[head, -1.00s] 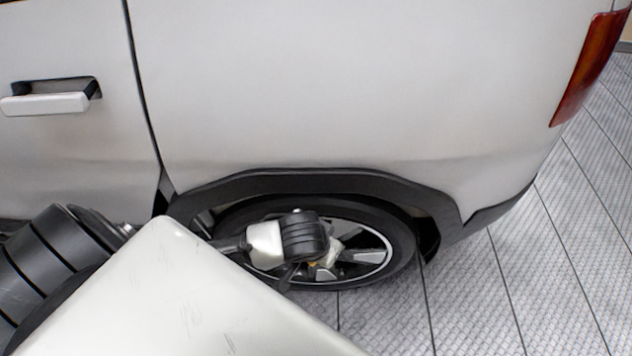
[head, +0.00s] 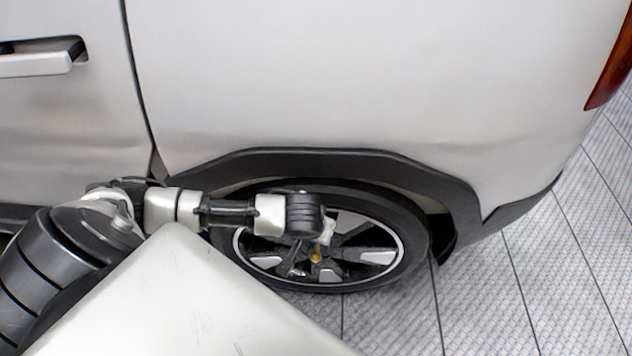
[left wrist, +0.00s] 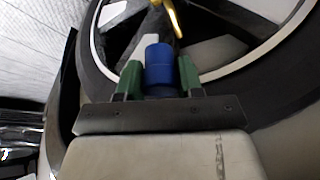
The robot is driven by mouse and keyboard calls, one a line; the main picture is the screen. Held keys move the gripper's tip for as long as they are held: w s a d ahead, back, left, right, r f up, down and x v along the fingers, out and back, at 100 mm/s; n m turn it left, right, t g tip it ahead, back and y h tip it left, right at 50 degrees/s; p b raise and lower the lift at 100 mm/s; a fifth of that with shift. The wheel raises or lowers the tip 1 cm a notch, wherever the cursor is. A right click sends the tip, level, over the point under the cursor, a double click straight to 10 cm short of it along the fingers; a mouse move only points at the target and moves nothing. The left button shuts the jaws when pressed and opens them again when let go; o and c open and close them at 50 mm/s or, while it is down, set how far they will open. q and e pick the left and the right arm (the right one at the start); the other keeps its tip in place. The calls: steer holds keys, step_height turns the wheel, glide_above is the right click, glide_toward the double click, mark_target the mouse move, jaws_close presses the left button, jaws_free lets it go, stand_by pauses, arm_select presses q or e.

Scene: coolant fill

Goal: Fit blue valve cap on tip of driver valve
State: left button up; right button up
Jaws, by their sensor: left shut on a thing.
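The blue valve cap (left wrist: 160,66) sits between the green-padded fingers of my left gripper (left wrist: 159,78) in the left wrist view. The gripper is shut on it. In the head view my left arm reaches in front of the rear wheel (head: 412,240); the fingers and cap are hidden there behind the wrist. The wheel's spokes and rim lie beyond the cap in the left wrist view, with a gap between. My right gripper is not in view.
The light car body (head: 370,80) with a dark wheel arch (head: 330,160) stands close above the wheel. A yellow part (head: 316,254) shows near the wheel's centre. Tiled floor (head: 530,270) is clear at the right.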

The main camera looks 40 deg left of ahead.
arm_select(q)
steer(key=shift+s+p, duration=0.1)
steer(key=shift+p, duration=0.45)
steer(key=shift+f, duration=0.25)
steer(key=shift+f+b, duration=0.6)
steer(key=shift+f, duration=0.3)
step_height(320, 180, down, 2)
steer(key=shift+f+b, duration=0.15)
steer(key=shift+b, duration=0.35)
steer(key=shift+f, duration=0.6)
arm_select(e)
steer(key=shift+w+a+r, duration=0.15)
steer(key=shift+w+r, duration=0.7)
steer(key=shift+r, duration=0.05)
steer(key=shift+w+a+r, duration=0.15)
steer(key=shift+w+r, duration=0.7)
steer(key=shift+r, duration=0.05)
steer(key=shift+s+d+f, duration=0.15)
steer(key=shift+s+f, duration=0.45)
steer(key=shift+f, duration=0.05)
